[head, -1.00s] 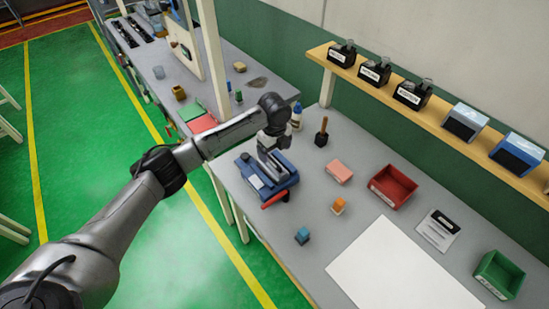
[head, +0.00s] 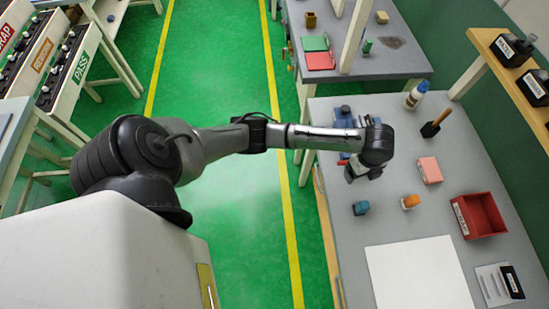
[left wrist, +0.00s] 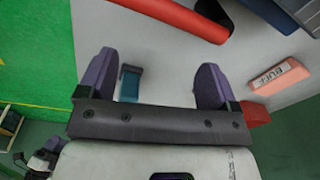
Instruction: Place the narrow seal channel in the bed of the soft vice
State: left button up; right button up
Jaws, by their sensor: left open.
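The soft vice (head: 343,116) is a blue tool with a red handle, on the grey bench, partly hidden behind my left arm in the head view. In the left wrist view its red handle (left wrist: 168,14) crosses the top, with blue vice body (left wrist: 272,12) at the top right. My left gripper (head: 358,174) is over the bench's near side, just in front of the vice; its purple fingers (left wrist: 154,84) are apart and nothing is gripped. A small teal and dark piece (left wrist: 129,84) shows between the fingers, lower down. I cannot identify the narrow seal channel.

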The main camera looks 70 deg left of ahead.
pick_arm(q)
jog(key=s+d+f, duration=0.1)
jog(key=s, duration=0.1)
jog(key=s+d+f+n, duration=0.1)
jog(key=s+d, duration=0.1)
jog(key=s+d+f+n, duration=0.1)
jog(key=s, duration=0.1)
jog(key=shift+s+d+f+t+h, duration=0.2)
jog(key=shift+s+f+t+h, duration=0.1)
jog(key=shift+s+f+h, duration=0.1)
jog(key=s+a+r+n+t+y, duration=0.1)
jog(key=s+n+t, duration=0.1)
jog(key=s+n, duration=1.1)
jog(key=s, duration=0.8)
jog(key=shift+s+a+r+n, duration=0.2)
jog(key=shift+s+n, duration=0.1)
jog(key=shift+s, duration=0.1)
jog(key=shift+f, duration=0.1)
jog(key=shift+c, duration=0.2)
